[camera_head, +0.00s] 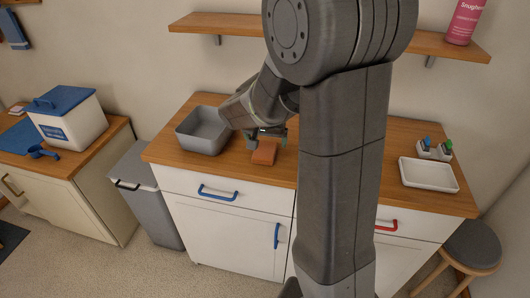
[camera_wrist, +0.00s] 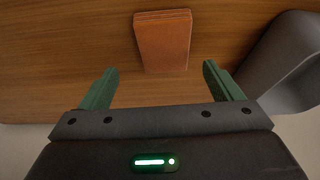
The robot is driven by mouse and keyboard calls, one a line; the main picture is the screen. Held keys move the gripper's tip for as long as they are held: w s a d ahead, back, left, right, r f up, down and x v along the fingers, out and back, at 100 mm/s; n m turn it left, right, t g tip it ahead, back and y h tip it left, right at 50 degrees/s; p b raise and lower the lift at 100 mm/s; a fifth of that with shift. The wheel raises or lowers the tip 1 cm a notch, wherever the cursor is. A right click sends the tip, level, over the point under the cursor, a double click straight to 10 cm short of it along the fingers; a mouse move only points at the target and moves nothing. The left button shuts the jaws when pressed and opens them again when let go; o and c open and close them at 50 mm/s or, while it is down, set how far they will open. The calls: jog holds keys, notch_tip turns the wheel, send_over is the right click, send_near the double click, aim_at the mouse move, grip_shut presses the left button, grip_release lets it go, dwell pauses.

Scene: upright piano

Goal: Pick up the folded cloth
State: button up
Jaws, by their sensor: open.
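The folded cloth (camera_head: 264,153) is a small orange-brown block lying on the wooden counter, just in front of my gripper in the head view. In the wrist view the folded cloth (camera_wrist: 163,40) lies ahead of the fingertips, roughly centred between them, with its layered edge on the far side. My gripper (camera_wrist: 160,72) is open and empty, its two green fingers on either side of the cloth's near end. In the head view my gripper (camera_head: 266,133) is partly hidden by my own arm.
A grey basin (camera_head: 203,131) stands close left of the cloth; it also shows at the right of the wrist view (camera_wrist: 283,62). A shelf (camera_head: 222,24) runs above the counter.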

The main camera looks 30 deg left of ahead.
aim_at(265, 149)
jog(key=x, duration=0.5)
jog(key=shift+s+a, duration=0.25)
jog(key=shift+f+b, duration=0.3)
dwell(0.4)
jog(key=c, duration=1.1)
jog(key=shift+o, duration=0.2)
jog(key=shift+r, duration=0.1)
jog(key=shift+r+p, duration=0.5)
jog(key=shift+p, duration=0.15)
notch_tip(265, 149, up, 9)
